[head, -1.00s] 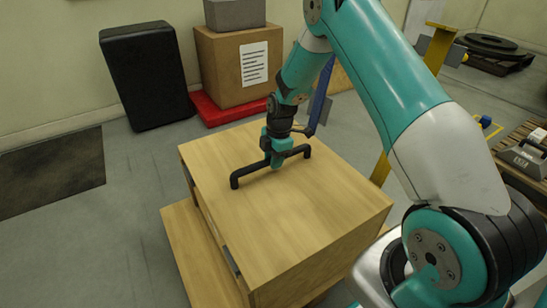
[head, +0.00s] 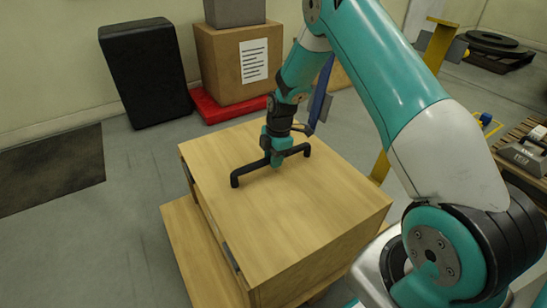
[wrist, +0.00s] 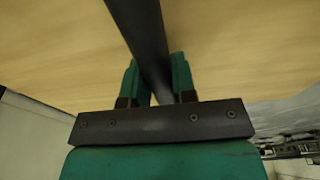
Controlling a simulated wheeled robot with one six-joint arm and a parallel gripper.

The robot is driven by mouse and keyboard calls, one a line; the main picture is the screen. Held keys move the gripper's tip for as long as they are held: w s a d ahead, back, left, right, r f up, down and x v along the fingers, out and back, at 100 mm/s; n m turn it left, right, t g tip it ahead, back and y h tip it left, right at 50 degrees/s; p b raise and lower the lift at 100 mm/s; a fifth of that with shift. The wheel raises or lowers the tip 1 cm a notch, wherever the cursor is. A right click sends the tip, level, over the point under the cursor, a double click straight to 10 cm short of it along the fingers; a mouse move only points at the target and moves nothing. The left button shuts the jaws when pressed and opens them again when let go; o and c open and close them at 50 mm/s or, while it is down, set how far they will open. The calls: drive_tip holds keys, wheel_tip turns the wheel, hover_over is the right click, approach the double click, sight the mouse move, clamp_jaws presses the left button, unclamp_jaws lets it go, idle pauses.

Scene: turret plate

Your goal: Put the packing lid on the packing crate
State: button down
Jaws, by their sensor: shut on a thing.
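The packing lid (head: 310,215) is a pale wooden panel with a long black bar handle (head: 242,173) on top. It lies roughly level over the packing crate (head: 318,262), whose pale wooden side shows beneath its front right edge. Whether the lid touches the crate all round I cannot tell. My teal gripper (head: 277,160) points down and is shut on the middle of the handle. In the wrist view, its two fingers (wrist: 158,85) stand on either side of the dark bar, with the lid's wood (wrist: 60,50) behind. The crate's inside is hidden.
A lower wooden ledge (head: 195,245) sticks out at the crate's left. Behind stand a black case (head: 147,72) and a cardboard box (head: 222,65) on a red base (head: 209,110). A yellow post (head: 437,45) stands at the right.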

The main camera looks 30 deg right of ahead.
drive_tip(key=shift+w, duration=0.1)
drive_tip(key=c, duration=0.8)
unclamp_jaws()
drive_tip(key=shift+c, duration=0.2)
drive_tip(key=shift+s+f, duration=0.15)
drive_tip(key=shift+s, duration=0.05)
wheel_tip(320, 180, up, 18)
drive_tip(key=d+p, duration=0.2)
drive_tip(key=p, duration=0.3)
drive_tip(key=shift+d+f+p, duration=0.25)
drive_tip(key=shift+d+p, duration=0.1)
drive_tip(key=shift+p, duration=0.05)
drive_tip(key=s+a+r+m+y, duration=0.1)
drive_tip(key=s+a+r+m, duration=0.4)
drive_tip(key=s+a+r, duration=0.9)
drive_tip(key=s+a+r+m+y, duration=0.1)
drive_tip(key=s+a+m, duration=0.25)
drive_tip(key=s, duration=0.45)
drive_tip(key=s+a+r+m, duration=0.2)
drive_tip(key=s+a, duration=0.2)
drive_tip(key=s, duration=0.4)
wheel_tip(320, 180, up, 32)
drive_tip(key=p, duration=3.2)
drive_tip(key=shift+s, duration=0.2)
